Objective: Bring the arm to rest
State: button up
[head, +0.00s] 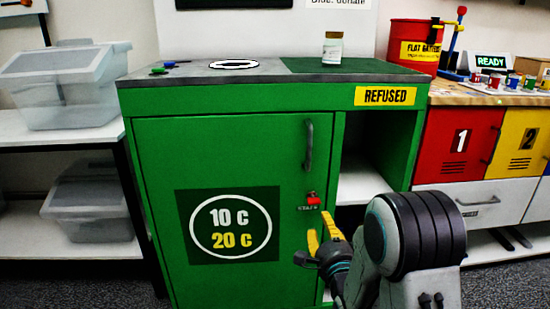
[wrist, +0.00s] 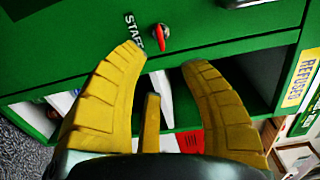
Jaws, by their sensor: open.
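My gripper (head: 318,240) is in front of the green cabinet (head: 165,165), near the lower right of its door. In the wrist view my gripper (wrist: 165,60) has its yellow fingers spread wide apart, with nothing between the tips. A red lock (head: 313,199) with a "STAFF" label is on the door just above the fingers. The red lock also shows in the wrist view (wrist: 161,36), beyond the fingertips. I cannot tell how far the tips are from the door. The arm is bent low in front of the open shelf.
The shelf under the "REFUSED" sign (head: 386,96) looks empty near my arm. A red locker (head: 459,143) and a yellow locker (head: 516,143) stand at right. Clear bins (head: 65,87) sit on a white rack at left.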

jog(key=s+r+n+g+p, duration=0.3)
jog(key=s+r+n+p, duration=0.1)
jog(key=r+p, duration=0.6)
jog(key=s+r+n+g+p, duration=0.4)
jog(key=s+r+p, duration=0.1)
jog(key=r+p, duration=0.55)
jog(key=s+r+n+g+p, duration=0.7)
jog(key=s+r+n+p, duration=0.3)
jog(key=s+r+p, duration=1)
jog(key=s, duration=0.3)
jog(key=shift+s+r, duration=0.2)
jog(key=shift+r, duration=0.05)
jog(key=shift+a, duration=0.1)
